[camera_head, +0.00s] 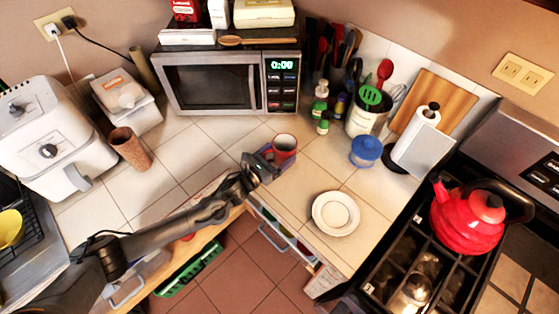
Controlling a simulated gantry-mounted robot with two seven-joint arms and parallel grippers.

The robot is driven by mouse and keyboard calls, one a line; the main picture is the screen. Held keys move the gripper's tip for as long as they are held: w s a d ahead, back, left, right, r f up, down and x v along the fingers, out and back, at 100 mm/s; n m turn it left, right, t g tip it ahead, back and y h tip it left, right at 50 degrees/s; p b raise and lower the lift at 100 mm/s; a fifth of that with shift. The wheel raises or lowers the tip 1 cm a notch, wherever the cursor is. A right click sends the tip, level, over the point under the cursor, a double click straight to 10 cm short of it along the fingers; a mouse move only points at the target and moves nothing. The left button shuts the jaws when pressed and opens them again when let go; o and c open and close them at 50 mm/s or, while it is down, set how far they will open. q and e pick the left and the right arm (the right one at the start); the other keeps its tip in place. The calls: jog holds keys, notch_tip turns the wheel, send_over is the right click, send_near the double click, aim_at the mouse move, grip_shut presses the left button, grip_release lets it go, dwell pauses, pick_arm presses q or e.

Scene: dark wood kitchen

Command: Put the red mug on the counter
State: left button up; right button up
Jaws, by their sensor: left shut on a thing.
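The red mug (285,145) is upright near the inner corner of the tiled counter (318,162), in front of the microwave. My left arm reaches in from the lower left, and my left gripper (266,160) is shut on the mug at its left side. The gripper hides part of the mug's lower side, so I cannot tell whether its base touches the tiles. My right gripper is not in view.
A white plate (336,213) lies to the right of the mug. The microwave (227,84) is behind. An open drawer (281,240) sits below the counter edge.

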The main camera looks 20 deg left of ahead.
aim_at(277, 163)
pick_arm(q)
jog(key=shift+f, duration=1.75)
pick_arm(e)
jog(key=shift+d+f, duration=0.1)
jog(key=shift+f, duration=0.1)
pick_arm(q)
jog(key=shift+f+b, duration=0.25)
jog(key=shift+b, duration=0.1)
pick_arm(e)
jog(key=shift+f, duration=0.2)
pick_arm(q)
jog(key=o, duration=1.2)
jog(key=shift+s+r+p, duration=0.15)
jog(key=shift+r+p, duration=0.05)
jog(key=shift+p, duration=0.1)
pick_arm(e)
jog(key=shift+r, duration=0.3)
pick_arm(q)
jog(key=v, duration=1.1)
jog(key=shift+s+a, duration=0.15)
jog(key=shift+s, duration=0.2)
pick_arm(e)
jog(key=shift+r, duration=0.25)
